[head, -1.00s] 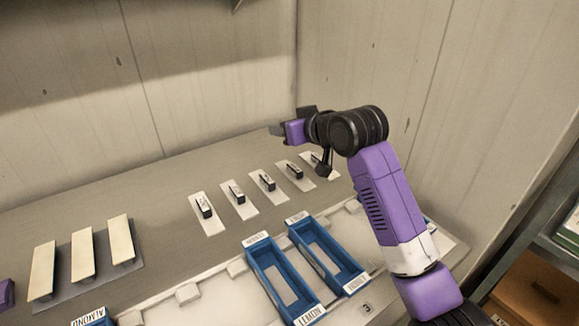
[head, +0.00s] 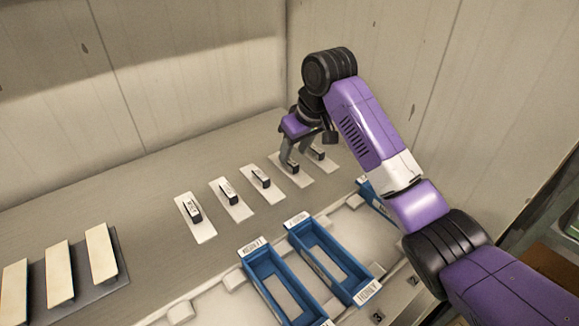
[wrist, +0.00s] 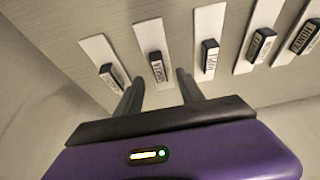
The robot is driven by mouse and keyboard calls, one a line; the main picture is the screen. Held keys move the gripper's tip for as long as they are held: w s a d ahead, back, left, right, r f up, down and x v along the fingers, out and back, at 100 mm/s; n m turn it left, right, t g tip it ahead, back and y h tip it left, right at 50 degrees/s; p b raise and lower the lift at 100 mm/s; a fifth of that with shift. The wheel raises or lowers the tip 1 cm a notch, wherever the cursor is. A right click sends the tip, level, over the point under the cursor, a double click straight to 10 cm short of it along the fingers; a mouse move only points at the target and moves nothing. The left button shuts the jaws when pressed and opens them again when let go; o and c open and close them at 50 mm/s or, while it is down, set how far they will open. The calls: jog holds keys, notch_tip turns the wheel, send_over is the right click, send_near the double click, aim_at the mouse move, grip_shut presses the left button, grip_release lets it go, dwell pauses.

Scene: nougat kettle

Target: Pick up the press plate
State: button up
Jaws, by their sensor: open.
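Several white press plates, each with a dark labelled handle, lie in a row on the grey counter. My gripper (head: 289,161) is open at the second plate from the right (head: 301,181) in the head view. In the wrist view my open fingers (wrist: 159,88) point toward the near end of that plate (wrist: 148,34), one on each side. Its handle (wrist: 156,67) stands just beyond the fingertips, and its label is too small to read surely. The fingers partly hide the handle in the head view. I cannot tell whether they touch anything.
Neighbouring plates lie close by, at the right (head: 326,163) and left (head: 262,184) in the head view. Blue open moulds (head: 333,262) stand in front, one labelled HONEY. A dark tray (head: 121,282) with cream bars is at left. Walls rise behind and at right.

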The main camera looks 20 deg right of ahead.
aim_at(290, 161)
jog(key=shift+x, duration=2.3)
jog(key=shift+s, duration=0.1)
grip_shut()
jog(key=shift+r, duration=0.15)
notch_tip(290, 161, up, 21)
jog(key=p, duration=0.1)
jog(key=shift+p, duration=0.3)
